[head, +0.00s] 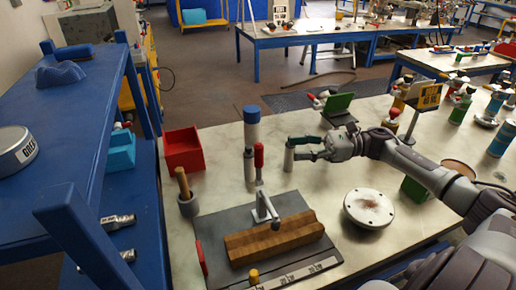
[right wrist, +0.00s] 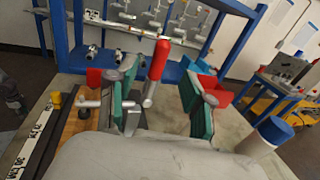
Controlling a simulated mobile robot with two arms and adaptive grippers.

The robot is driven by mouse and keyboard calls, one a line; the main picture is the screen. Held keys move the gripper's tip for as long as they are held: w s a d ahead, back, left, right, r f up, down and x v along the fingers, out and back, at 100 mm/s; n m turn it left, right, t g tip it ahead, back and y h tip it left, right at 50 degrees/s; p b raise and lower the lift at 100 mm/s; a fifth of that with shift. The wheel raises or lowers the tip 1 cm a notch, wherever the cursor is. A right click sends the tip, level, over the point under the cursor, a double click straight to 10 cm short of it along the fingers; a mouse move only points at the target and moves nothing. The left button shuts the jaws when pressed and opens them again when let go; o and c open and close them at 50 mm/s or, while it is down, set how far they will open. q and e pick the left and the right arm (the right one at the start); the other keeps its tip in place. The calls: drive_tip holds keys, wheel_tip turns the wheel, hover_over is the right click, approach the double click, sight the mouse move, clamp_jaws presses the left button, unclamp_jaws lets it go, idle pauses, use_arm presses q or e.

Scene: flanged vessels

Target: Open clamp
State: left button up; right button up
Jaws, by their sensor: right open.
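The clamp has a red handle (head: 259,155) standing nearly upright and a grey metal arm (head: 265,206) at the wooden block (head: 275,238) on a dark base plate (head: 215,232). My right gripper (head: 300,150) is open, to the right of the red handle and apart from it in the head view. In the right wrist view the red handle (right wrist: 158,60) shows between the two green-padded fingers (right wrist: 163,95), farther off. A pale cylinder (head: 289,158) shows by the fingertips in the head view; I cannot tell whether it touches them. My left gripper is not in view.
A blue-capped cylinder (head: 251,130) stands behind the handle. A red bin (head: 183,149) and a mortar with pestle (head: 188,204) are to the left. A round white flange (head: 369,208) lies to the right. A blue shelf (head: 85,120) borders the table's left side.

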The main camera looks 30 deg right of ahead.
sight(259, 150)
drive_tip(key=p+x, duration=0.2)
drive_tip(key=x, duration=0.7)
drive_tip(key=shift+w+a, duration=0.25)
drive_tip(key=shift+w, duration=0.1)
drive_tip(key=shift+w+a, duration=0.15)
drive_tip(key=shift+a, duration=0.05)
drive_tip(key=shift+w+a+p, duration=0.1)
drive_tip(key=shift+a+p, duration=0.05)
drive_tip(key=shift+p, duration=0.15)
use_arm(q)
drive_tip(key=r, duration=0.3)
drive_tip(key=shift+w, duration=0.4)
use_arm(e)
clamp_jaws()
